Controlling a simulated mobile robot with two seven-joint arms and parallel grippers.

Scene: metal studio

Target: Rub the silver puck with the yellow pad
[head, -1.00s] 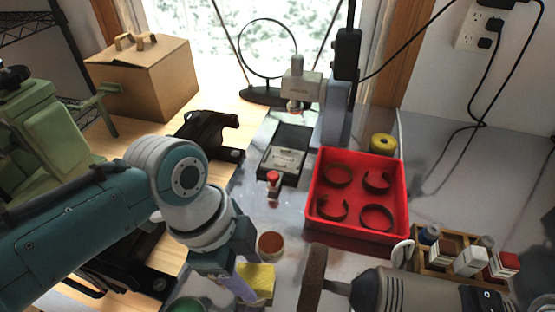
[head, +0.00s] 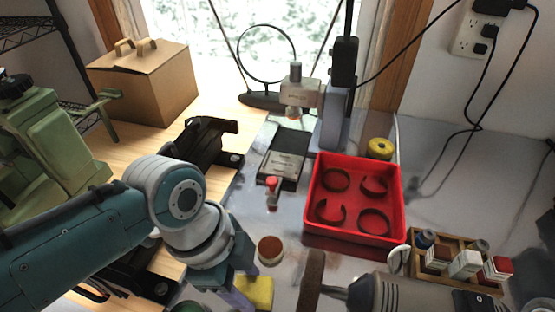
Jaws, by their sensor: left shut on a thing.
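The yellow pad (head: 258,292) is at the bottom of the head view, right beside the fingers of my left gripper (head: 238,290). The gripper is shut on the pad, pointing down over the grey bench; its fingertips are partly hidden by the arm and cut by the frame edge. I cannot make out the silver puck; it may be hidden by the gripper and pad or lie below the frame. My right gripper is not in view.
A round pot with a red-brown top (head: 270,250) stands close behind the pad. A buffing wheel (head: 312,283) on a grey motor is to the right. A red tray (head: 313,228) with curved pieces, a wooden rack (head: 452,243) of bottles and a press stand (head: 334,130) are farther off.

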